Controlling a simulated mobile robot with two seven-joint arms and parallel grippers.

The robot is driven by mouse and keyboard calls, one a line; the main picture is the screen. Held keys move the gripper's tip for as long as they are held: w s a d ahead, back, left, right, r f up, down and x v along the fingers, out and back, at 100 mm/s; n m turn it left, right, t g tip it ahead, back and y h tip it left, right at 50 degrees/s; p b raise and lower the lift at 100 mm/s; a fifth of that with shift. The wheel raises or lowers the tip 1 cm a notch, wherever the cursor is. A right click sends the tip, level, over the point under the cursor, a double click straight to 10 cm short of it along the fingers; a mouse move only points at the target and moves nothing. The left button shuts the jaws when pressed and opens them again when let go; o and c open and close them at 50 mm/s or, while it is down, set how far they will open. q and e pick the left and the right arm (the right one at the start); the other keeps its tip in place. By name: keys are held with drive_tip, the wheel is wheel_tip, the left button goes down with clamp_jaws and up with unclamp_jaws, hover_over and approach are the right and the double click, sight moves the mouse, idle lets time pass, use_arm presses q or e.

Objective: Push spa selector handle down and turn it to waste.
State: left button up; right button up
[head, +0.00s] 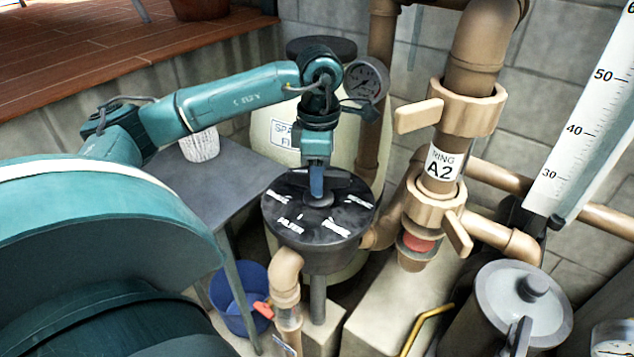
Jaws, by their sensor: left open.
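The spa selector is a round black valve head (290,238) in front of the cream spa filter tank (345,140). White labels are spread around its top; one at the front left appears to read FILTER, and the others are too small to read surely. Its dark handle (345,183) lies across the top, partly hidden behind my gripper. My left gripper (317,192) points straight down over the middle of the valve head, open, with its fingertips at the handle. I cannot tell whether the fingers touch it. My right gripper is not in view.
A brown pipe with tan valve handles (420,116) and a RING A2 label stands close on the right. A grey table (225,178) with a white cup-like object (200,146) is on the left. A blue bucket (238,300) is below. A pressure gauge (365,78) sits behind my wrist.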

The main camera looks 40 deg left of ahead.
use_arm(q)
drive_tip(key=shift+r, duration=0.15)
wheel_tip(320, 180, up, 7)
drive_tip(key=p, duration=0.5)
idle(0.5)
